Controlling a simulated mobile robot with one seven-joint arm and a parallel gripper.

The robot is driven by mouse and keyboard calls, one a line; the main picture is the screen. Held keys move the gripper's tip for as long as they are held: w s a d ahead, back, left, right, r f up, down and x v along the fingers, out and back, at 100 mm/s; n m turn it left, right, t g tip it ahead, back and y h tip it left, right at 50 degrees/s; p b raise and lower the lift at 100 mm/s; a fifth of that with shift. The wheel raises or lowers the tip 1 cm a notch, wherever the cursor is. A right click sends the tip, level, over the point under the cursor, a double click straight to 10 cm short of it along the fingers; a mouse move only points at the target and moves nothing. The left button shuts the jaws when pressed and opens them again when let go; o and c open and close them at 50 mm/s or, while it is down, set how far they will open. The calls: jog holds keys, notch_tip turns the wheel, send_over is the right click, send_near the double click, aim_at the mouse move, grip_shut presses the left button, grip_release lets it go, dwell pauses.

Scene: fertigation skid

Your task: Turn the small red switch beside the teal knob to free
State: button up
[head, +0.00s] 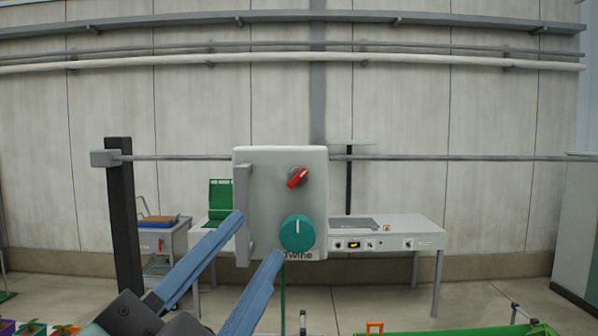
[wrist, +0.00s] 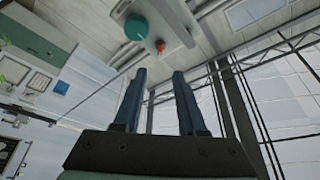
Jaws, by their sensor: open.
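A pale grey control box (head: 265,190) is in the middle of the head view. The small red switch (head: 298,178) is on its upper right face, its lever slanting from lower left to upper right. The teal knob (head: 297,233) is below it, with a white mark pointing up. In the wrist view the red switch (wrist: 161,46) and teal knob (wrist: 136,27) show beyond the fingertips. My gripper (head: 256,237) is open and empty, its two blue fingers apart. In the head view the fingertips overlap the box's lower left; they also show in the wrist view (wrist: 158,74).
A vertical grey handle (head: 242,215) stands out from the box's left side, near my fingers. A horizontal rail (head: 440,158) runs to both sides of the box. A white bench (head: 415,228) with small controls stands behind. A label under the knob is partly hidden.

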aim_at(297, 179)
jog(key=p+x, duration=0.9)
jog(key=x, duration=0.1)
jog(key=shift+w+r, duration=0.2)
jog(key=shift+w, duration=0.1)
jog(key=shift+p+x, duration=0.45)
jog(key=shift+x, duration=0.4)
jog(key=shift+f, duration=0.15)
grip_shut()
